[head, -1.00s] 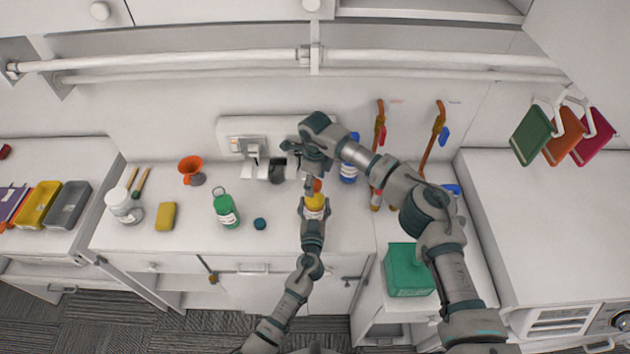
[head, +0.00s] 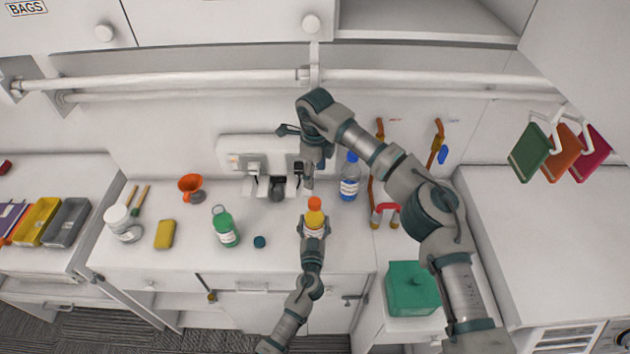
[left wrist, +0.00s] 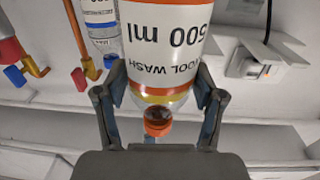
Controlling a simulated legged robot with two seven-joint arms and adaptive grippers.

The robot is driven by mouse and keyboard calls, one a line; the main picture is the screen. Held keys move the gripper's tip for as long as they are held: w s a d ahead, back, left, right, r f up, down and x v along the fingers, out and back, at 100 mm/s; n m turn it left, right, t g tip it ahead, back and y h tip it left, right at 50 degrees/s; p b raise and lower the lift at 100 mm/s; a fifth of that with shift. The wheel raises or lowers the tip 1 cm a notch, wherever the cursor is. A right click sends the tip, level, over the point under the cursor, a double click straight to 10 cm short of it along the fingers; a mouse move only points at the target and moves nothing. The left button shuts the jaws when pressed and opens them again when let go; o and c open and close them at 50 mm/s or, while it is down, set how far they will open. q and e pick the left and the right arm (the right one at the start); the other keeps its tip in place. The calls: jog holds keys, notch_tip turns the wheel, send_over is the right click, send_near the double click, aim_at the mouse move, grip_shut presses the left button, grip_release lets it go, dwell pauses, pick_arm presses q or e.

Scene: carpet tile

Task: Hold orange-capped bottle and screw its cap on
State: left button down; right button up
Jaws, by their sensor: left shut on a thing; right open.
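The bottle (head: 316,224) has a yellow-and-white body and stands upright near the counter's front edge. Its orange cap (head: 314,204) sits on top; I cannot tell how tightly. My left gripper (head: 314,233) is shut on the bottle's body from the front. In the left wrist view the bottle (left wrist: 165,45) appears upside down with a "500 ml" label, between the fingers of the left gripper (left wrist: 160,98); the orange cap (left wrist: 157,122) shows below it. My right gripper (head: 298,152) is open and empty, above and behind the cap, apart from it.
A blue-and-white bottle (head: 349,178) stands close behind on the right. A green box (head: 411,287) sits at right.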

pick_arm(q)
jog(key=shift+f, duration=0.1)
jog(key=shift+c, duration=0.2)
grip_release()
jog(key=s, duration=1.2)
jog(key=shift+a, duration=0.3)
